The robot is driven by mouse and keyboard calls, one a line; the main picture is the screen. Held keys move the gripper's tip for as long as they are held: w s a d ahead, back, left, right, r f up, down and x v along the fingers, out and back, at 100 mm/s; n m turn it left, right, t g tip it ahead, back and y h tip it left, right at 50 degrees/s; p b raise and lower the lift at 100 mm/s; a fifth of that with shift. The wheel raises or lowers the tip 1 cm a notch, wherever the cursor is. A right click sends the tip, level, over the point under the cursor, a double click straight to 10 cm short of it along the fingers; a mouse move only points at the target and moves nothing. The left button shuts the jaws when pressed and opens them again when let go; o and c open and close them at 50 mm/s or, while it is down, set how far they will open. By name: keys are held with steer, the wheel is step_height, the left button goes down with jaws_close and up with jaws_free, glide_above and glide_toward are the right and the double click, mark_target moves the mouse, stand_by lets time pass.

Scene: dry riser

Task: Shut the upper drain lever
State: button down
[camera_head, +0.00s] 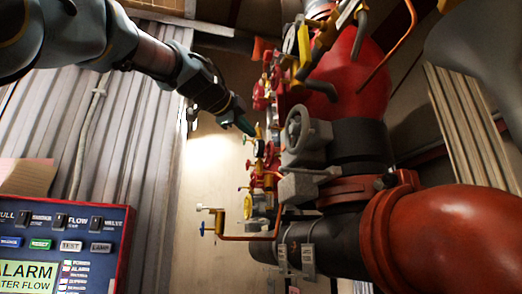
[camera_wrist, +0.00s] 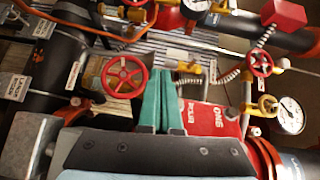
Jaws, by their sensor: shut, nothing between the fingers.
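My gripper (camera_head: 248,129) reaches in from the upper left in the head view, its tip close to the small brass and red valve fittings (camera_head: 259,148) on the riser. In the wrist view its teal fingers (camera_wrist: 160,74) are together and hold nothing. Just beyond the fingertips is a small brass valve fitting (camera_wrist: 183,66) with a pale body; whether the fingers touch it is unclear. I cannot tell for sure which part is the upper drain lever. A yellow lever (camera_head: 304,45) shows higher up in the head view.
Red handwheels (camera_wrist: 125,75) and a pressure gauge (camera_wrist: 291,115) crowd around the fingers. A grey handwheel (camera_head: 302,130) and large red pipe (camera_head: 440,235) stand to the right. An alarm panel (camera_head: 60,240) is at lower left. A thin valve branch (camera_head: 215,222) sticks out left.

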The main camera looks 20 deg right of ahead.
mark_target(270, 138)
steer(key=r, duration=0.1)
steer(key=s+r+m, duration=0.1)
steer(key=shift+r+h, duration=0.35)
steer(key=shift+h, duration=0.05)
steer(key=p+x, duration=0.4)
steer(key=x, duration=0.5)
steer(key=shift+w+d+f, duration=0.1)
steer(key=shift+w+d, duration=0.15)
steer(key=shift+d, duration=0.15)
steer(key=shift+f, duration=0.15)
steer(key=shift+w+m+b, duration=0.1)
steer(key=shift+m+b, duration=0.2)
steer(key=shift+b, duration=0.55)
